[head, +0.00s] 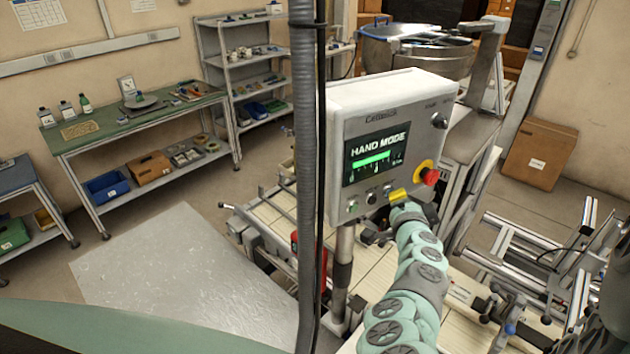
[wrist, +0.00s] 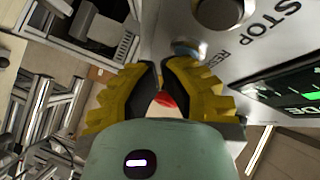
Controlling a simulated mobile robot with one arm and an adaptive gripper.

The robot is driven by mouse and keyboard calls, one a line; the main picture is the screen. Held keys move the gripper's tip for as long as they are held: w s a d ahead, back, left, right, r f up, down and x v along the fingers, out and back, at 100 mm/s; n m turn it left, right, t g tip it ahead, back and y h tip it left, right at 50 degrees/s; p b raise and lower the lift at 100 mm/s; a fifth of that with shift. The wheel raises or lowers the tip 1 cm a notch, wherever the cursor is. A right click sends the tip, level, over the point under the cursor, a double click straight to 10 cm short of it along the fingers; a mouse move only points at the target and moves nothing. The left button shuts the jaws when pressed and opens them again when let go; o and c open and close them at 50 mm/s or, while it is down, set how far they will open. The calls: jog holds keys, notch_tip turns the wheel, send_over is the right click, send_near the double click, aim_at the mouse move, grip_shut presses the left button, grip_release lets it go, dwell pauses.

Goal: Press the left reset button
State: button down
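The grey control box (head: 362,125) shows a HAND MODE screen and a row of small round buttons along its lower front. In the wrist view, a blue button (wrist: 187,48) sits beside lettering that reads as RESET, partly cut off by a finger. A round metal-rimmed button (wrist: 217,11) labelled STOP is just beyond it. My gripper (head: 398,195) is at the lower right of the box front. In the wrist view, my gripper's yellow fingers (wrist: 162,65) are drawn together just short of the blue button, with nothing held. Contact cannot be made out.
A red emergency stop (head: 430,177) on a yellow base is close to the right of my gripper. A dark vertical pole (head: 306,150) stands left of the box. A conveyor (head: 272,215) runs below, and metal frames (head: 545,255) stand at right.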

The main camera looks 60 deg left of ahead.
jog(key=shift+s, duration=0.1)
jog(key=shift+d, duration=0.7)
jog(key=shift+d, duration=0.1)
jog(key=shift+s+d, duration=0.15)
jog(key=shift+d, duration=2.35)
